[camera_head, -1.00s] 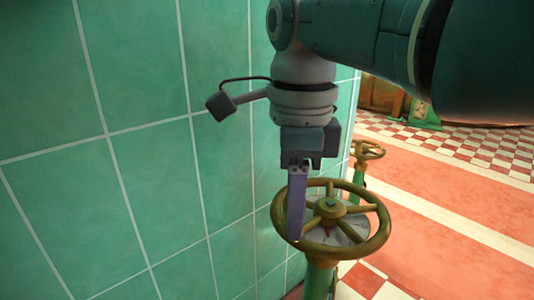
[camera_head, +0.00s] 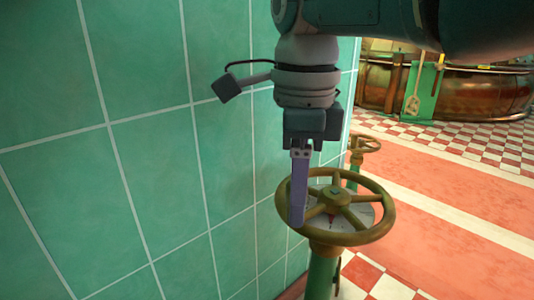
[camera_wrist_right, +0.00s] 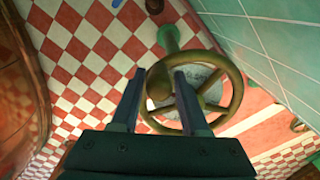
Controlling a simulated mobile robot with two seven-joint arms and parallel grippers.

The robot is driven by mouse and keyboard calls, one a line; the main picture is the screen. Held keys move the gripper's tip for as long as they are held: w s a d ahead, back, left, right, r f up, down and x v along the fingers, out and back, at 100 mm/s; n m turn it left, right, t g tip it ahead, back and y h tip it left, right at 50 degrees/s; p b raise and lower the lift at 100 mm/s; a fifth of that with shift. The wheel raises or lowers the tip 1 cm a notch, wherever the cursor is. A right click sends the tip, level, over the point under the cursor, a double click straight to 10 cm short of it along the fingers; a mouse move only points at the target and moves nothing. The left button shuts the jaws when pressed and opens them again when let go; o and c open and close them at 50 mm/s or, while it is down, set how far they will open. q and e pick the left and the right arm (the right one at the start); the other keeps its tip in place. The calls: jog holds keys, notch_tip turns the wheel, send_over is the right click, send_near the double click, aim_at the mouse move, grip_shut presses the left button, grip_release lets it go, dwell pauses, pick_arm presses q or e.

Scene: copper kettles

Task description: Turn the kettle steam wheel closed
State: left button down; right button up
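The steam wheel (camera_head: 377,229) is a brass-brown handwheel with spokes over a pale round dial (camera_head: 352,217), on a green upright pipe (camera_head: 320,272). My right gripper (camera_head: 297,222) points down at the wheel's left rim in the head view. One finger shows there, overlapping the rim. In the right wrist view the gripper (camera_wrist_right: 158,74) is open, its two fingers apart, with a brown part of the wheel (camera_wrist_right: 238,88) visible between them. I cannot tell whether a finger touches the wheel. My left gripper is not in view.
A green tiled wall (camera_head: 150,150) stands close on the left. A smaller handwheel (camera_head: 365,144) is behind the steam wheel. A copper kettle (camera_head: 480,92) stands at the back right. Red-and-white checkered floor (camera_head: 450,140) and a pinkish strip (camera_head: 440,195) lie open to the right.

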jog(key=shift+o, duration=1.2)
notch_tip(320, 180, up, 10)
jog(key=p, duration=0.7)
jog(key=shift+p, duration=0.35)
